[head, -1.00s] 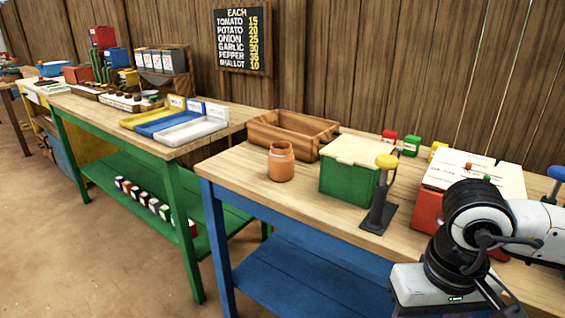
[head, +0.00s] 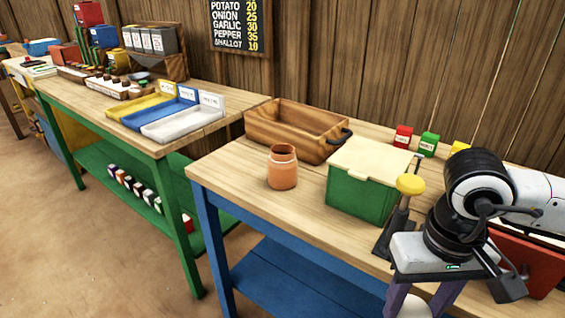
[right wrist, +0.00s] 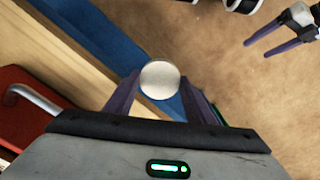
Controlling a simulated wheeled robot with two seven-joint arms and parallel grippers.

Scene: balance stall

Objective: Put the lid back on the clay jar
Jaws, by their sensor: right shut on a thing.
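The clay jar (head: 282,167) is orange-brown and stands upright, with no lid on it, near the left front of the blue-legged table. My right gripper (head: 421,302) is in front of the table's front edge, to the right of the jar and apart from it. Its purple fingers are shut on a round pale lid (right wrist: 160,80), seen between the fingertips in the right wrist view. The lid's edge also shows low in the head view. My left gripper (right wrist: 255,49) is at the upper right of the right wrist view, its two fingers apart and empty.
A wooden crate (head: 262,128) stands behind the jar. A green box (head: 358,197) with a cream lid and a yellow-knobbed stand (head: 397,226) are between jar and right arm. A red box (head: 530,262) is at right. Table left of the jar is clear.

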